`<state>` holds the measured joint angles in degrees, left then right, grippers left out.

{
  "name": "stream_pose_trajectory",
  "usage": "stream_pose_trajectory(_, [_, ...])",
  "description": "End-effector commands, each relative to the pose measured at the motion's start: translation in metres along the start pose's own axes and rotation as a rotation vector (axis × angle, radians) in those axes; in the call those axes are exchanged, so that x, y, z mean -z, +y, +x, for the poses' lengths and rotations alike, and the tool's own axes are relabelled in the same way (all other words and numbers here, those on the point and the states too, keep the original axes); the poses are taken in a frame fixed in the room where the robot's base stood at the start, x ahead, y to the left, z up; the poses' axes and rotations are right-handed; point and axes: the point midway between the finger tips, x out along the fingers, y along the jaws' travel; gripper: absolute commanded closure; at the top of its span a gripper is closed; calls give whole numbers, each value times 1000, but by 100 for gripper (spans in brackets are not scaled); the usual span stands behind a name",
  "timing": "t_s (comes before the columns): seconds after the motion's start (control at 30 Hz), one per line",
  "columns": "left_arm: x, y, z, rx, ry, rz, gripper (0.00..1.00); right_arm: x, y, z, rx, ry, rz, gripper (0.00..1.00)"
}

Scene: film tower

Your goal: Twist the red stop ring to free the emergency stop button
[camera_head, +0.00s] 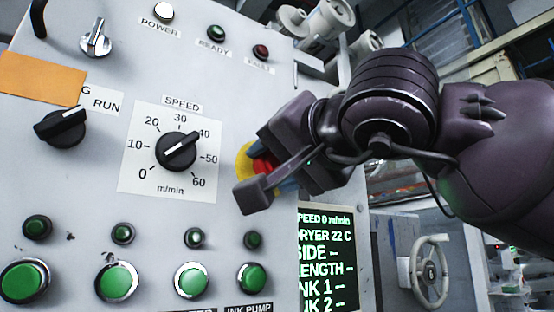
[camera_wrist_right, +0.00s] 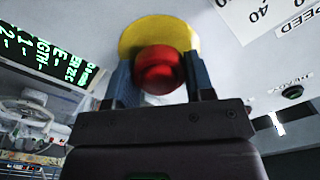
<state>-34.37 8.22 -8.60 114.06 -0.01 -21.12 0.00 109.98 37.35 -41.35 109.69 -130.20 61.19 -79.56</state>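The red stop ring (camera_wrist_right: 158,68) of the emergency stop button stands out from a round yellow plate (camera_wrist_right: 133,36) on the panel. In the head view the red ring (camera_head: 262,163) is partly hidden behind my right gripper (camera_head: 262,180). In the right wrist view the gripper's two fingers (camera_wrist_right: 160,80) lie on either side of the ring, very close to its edges. I cannot tell whether they press on it or stand just clear. My left gripper is in neither view.
The pale panel carries a speed dial (camera_head: 177,152), a black run switch (camera_head: 61,127) and several green buttons (camera_head: 193,279). A dark screen with green text (camera_head: 325,260) is below my right gripper. A handwheel (camera_head: 431,271) stands farther back at the right.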

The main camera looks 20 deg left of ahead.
Motion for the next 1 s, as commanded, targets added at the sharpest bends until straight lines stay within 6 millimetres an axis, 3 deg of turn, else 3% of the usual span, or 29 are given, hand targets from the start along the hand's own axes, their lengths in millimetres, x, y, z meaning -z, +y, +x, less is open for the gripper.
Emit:
stream_pose_trajectory(0.03, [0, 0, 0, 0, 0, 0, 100, 0, 0, 0, -1, 0, 0, 62])
stream_pose_trajectory(0.13, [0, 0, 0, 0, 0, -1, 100, 0, 0, 0, -1, 0, 0, 75])
stream_pose_trajectory(0.57, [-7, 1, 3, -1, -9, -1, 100, -1, 2, 1, -1, -1, 113, 75])
stream_pose_trajectory(1.0, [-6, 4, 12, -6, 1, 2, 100, -1, 3, 1, -2, -1, 479, 75])
